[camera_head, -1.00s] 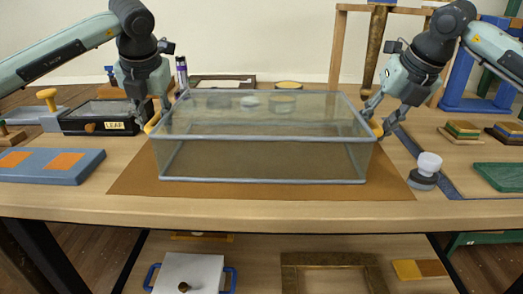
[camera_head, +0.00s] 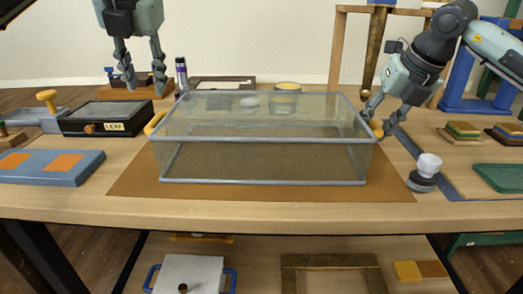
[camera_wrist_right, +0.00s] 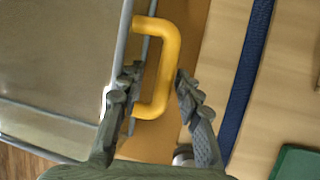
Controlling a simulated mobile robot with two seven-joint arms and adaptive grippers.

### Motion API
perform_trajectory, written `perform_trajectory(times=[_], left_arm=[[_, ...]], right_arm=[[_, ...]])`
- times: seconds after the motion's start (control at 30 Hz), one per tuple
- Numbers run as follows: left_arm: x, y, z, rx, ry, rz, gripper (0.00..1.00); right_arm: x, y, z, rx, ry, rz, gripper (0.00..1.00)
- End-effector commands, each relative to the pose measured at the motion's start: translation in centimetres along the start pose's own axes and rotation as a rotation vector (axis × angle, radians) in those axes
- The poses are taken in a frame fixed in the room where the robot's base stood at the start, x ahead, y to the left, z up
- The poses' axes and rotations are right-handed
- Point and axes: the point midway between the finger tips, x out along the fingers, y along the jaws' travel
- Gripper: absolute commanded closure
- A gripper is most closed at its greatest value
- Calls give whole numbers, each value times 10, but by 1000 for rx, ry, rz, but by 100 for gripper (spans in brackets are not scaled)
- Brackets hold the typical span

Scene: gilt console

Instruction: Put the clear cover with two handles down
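The clear cover (camera_head: 265,160) is a box with grey edges. It stands level on a brown mat (camera_head: 130,185) on the table. Its left yellow handle (camera_head: 154,124) is free. Its right yellow handle (camera_head: 376,128) also shows in the right wrist view (camera_wrist_right: 166,70). My left gripper (camera_head: 144,84) is open and empty, raised above and behind the left handle. My right gripper (camera_head: 379,118) is at the right handle. In the right wrist view its fingers (camera_wrist_right: 160,88) stand apart on either side of the handle bar, one inside the loop.
A black box labelled LEAF (camera_head: 108,118) and a blue board with orange squares (camera_head: 52,165) lie left of the cover. A white-topped knob (camera_head: 426,168) stands close to its front right corner. A jar (camera_head: 284,100) shows through or behind the cover.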

Motion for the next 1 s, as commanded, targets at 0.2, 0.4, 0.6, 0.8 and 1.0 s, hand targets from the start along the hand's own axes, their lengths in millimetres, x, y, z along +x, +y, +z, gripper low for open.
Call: perform_trajectory(times=[0.2, 0.4, 0.6, 0.8, 1.0], left_arm=[[0, 0, 0, 0, 1, 0, 65], [0, 0, 0, -1, 0, 0, 65], [0, 0, 0, -1, 0, 0, 65], [0, 0, 0, -1, 0, 0, 65], [0, 0, 0, -1, 0, 0, 65]], right_arm=[[-38, 0, 1, 0, -6, 1, 65], [-80, 0, 1, 1, -6, 1, 65], [-108, 0, 0, 1, -3, 1, 65], [-117, -1, 0, 1, -2, -1, 65], [-117, 0, 0, 1, -1, 0, 65]])
